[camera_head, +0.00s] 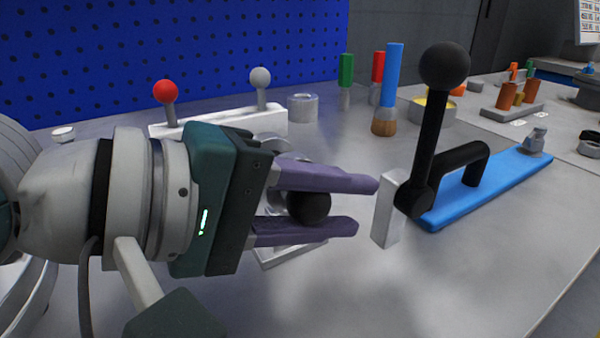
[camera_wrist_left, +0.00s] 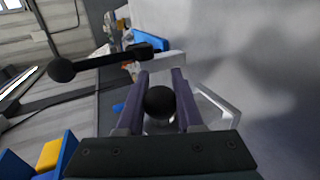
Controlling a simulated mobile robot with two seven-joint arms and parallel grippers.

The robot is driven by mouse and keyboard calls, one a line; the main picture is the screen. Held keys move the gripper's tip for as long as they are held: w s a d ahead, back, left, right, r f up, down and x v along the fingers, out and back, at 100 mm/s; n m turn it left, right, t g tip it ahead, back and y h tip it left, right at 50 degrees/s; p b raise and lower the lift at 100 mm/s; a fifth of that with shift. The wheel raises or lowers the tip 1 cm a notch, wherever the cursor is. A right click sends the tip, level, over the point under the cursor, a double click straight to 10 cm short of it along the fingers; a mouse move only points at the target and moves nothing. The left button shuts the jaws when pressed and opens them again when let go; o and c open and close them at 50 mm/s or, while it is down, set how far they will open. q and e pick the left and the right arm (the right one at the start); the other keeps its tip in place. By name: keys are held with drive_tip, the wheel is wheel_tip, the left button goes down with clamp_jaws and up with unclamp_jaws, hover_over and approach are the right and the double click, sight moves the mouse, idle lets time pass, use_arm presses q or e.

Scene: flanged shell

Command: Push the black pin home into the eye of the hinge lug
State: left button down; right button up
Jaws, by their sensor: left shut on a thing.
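The black pin shows as a round black head (camera_head: 308,207) between the two purple fingers of my left gripper (camera_head: 330,205). The head also shows between the fingertips in the left wrist view (camera_wrist_left: 159,101). My left gripper is shut on it. A pale metal piece, apparently the hinge lug (camera_head: 290,253), shows below and behind the fingers, mostly hidden by them. Pale metal edges (camera_wrist_left: 218,106) also show right of the fingers in the wrist view. The eye and how far the pin sits in it are hidden. My right gripper is not in view.
A black ball-topped lever (camera_head: 444,68) with a pale block (camera_head: 388,210) stands just right of the fingertips, on a blue bar (camera_head: 490,185). A white base (camera_head: 222,122) with red and grey knobs is behind. Several upright handles stand farther back. The front right table is clear.

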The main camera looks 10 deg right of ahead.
sight(293, 199)
use_arm(q)
drive_tip(key=shift+w+a, duration=0.1)
drive_tip(key=shift+w, duration=0.15)
drive_tip(key=shift+c, duration=2.4)
unclamp_jaws()
drive_tip(key=shift+s+a+r, duration=0.1)
drive_tip(key=shift+a+r, duration=0.1)
drive_tip(key=shift+a, duration=0.05)
drive_tip(key=v, duration=0.9)
drive_tip(key=shift+s+a, duration=0.1)
drive_tip(key=shift+a, duration=0.05)
